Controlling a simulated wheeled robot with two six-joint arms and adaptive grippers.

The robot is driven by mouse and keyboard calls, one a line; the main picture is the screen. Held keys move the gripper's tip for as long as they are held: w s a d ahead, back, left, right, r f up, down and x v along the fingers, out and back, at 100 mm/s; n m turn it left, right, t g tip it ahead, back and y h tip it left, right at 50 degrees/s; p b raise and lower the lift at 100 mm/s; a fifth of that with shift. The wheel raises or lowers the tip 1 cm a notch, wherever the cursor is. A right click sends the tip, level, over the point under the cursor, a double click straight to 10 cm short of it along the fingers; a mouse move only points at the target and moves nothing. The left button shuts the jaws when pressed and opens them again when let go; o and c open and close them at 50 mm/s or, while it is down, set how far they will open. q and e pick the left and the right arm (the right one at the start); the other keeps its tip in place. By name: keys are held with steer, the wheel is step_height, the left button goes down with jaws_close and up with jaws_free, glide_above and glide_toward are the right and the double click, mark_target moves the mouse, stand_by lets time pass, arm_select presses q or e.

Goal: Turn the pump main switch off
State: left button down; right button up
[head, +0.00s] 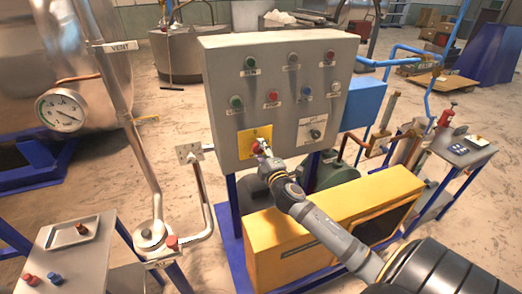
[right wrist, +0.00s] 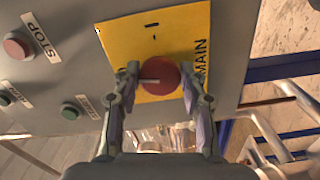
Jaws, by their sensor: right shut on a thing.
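The pump main switch is a red round knob (right wrist: 160,80) on a yellow plate (right wrist: 190,35) marked MAIN. In the right wrist view a pale line on the knob runs from its middle toward the left. In the head view the yellow plate (head: 246,138) is at the lower left of the grey control panel (head: 222,90), and the knob is partly hidden by my gripper. My right gripper (head: 262,150) reaches it from the lower right. In the right wrist view its fingers (right wrist: 160,72) are shut on the knob, one on each side. My left gripper is out of view.
The panel carries several coloured buttons and another switch plate (head: 312,131). A yellow box (head: 290,245) stands below my right forearm. A pipe with a valve (head: 150,235) and a steel tank with a gauge (head: 66,111) are on the left. A small table with a tray (head: 62,238) is at lower left.

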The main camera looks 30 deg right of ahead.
steer(key=shift+n, duration=1.1)
steer(key=o, duration=1.1)
steer(key=shift+s, duration=0.15)
steer(key=v, duration=1.1)
steer(key=shift+s+a, duration=0.25)
steer(key=shift+s, duration=0.05)
steer(key=shift+d, duration=0.1)
